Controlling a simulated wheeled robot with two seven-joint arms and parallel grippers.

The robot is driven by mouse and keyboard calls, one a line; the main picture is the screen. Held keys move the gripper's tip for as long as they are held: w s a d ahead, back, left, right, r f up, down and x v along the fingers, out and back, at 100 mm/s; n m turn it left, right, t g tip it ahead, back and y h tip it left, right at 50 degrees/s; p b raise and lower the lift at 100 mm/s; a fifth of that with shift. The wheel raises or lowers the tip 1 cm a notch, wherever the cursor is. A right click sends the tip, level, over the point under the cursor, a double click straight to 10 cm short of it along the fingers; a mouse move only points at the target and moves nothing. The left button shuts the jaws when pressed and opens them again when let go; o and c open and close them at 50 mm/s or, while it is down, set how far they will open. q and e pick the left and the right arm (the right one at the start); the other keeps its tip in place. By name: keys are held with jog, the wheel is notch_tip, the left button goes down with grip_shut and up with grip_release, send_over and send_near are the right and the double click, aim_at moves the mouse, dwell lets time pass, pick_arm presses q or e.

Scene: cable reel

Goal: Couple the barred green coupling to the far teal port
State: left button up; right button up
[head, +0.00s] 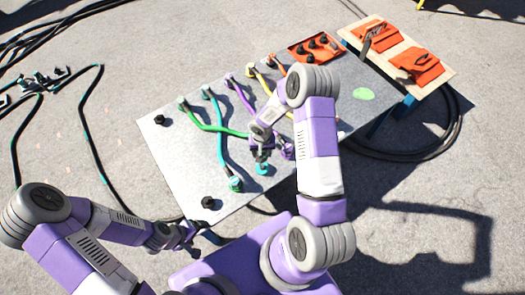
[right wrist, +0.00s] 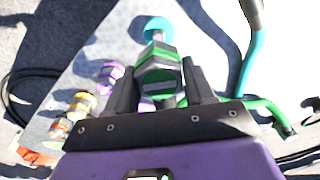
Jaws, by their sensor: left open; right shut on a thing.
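My right gripper (right wrist: 160,88) is shut on the green coupling (right wrist: 158,75), which has a grey hexagonal body with green on its face. In the right wrist view a teal port (right wrist: 156,27) lies just beyond the coupling, roughly in line with it. I cannot tell whether they touch. In the head view the teal port (head: 262,169) shows on the grey panel (head: 178,150), right below my right gripper (head: 261,153). The green cable (head: 228,131) runs from the panel's far left edge to that gripper. My left gripper (head: 183,240) is open and empty off the panel's near left corner.
A teal cable (head: 219,140) crosses under the green one and ends at a teal coupling (head: 236,185). Purple (right wrist: 111,71) and yellow (right wrist: 81,103) couplings are beside my right gripper. Black cables (head: 92,140) lie on the ground.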

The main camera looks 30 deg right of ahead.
aim_at(262, 166)
jog(key=shift+f+b, duration=2.55)
jog(key=shift+f, duration=1.45)
jog(key=shift+f+b, duration=0.5)
jog(key=shift+b, duration=0.05)
jog(key=shift+b, duration=0.45)
jog(key=shift+f+b, duration=0.4)
jog(key=shift+f, duration=0.05)
jog(key=o, duration=1.2)
jog(key=shift+o, duration=0.2)
notch_tip(262, 166, up, 8)
jog(key=p, duration=0.3)
jog(key=shift+f, duration=0.2)
